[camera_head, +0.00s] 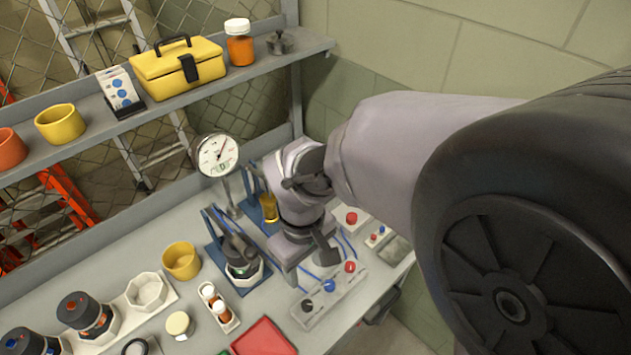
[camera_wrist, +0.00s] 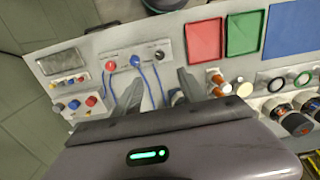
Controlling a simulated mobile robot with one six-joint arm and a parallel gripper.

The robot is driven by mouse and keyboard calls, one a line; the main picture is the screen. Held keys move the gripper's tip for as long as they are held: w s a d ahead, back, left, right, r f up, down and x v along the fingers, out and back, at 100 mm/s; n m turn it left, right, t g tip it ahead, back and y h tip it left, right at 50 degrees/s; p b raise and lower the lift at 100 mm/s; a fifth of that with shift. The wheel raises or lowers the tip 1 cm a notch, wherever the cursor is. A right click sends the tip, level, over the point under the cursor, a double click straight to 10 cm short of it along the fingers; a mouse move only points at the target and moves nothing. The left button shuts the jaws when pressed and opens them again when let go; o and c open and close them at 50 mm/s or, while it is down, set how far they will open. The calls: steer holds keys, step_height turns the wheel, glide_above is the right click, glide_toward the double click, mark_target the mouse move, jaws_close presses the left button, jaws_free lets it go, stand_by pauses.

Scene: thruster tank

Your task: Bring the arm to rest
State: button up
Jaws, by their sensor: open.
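My arm reaches in from the right of the head view, over the right part of the grey workbench (camera_head: 215,290). My gripper (camera_wrist: 160,78) shows in the wrist view with its two grey fingers spread apart and nothing seen between them but the bench and blue cables. It points down toward a panel with red, blue and black knobs (camera_wrist: 148,63). I cannot tell how far above the panel the fingertips are. In the head view my wrist hides part of the bench, and the fingertips are hard to make out.
A dial gauge (camera_head: 217,155) stands left of my wrist. The knob panel (camera_head: 328,300) and blue cables lie below it. A yellow cup (camera_head: 181,261), bottles in a holder (camera_head: 219,306) and a red tray (camera_head: 263,339) are nearby. A shelf (camera_head: 190,95) holds a yellow toolbox (camera_head: 178,70).

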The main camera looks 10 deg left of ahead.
steer(key=s+d+r+m+t+y+b, duration=0.1)
steer(key=s+d+r+m+t+b, duration=0.1)
steer(key=d+m, duration=0.5)
steer(key=s+d+r+m+t+y+b, duration=0.1)
steer(key=s+d+r+m+t+b, duration=0.2)
steer(key=s+d+m+b, duration=0.2)
steer(key=d+m+b, duration=0.2)
steer(key=d, duration=0.2)
steer(key=shift+t, duration=0.4)
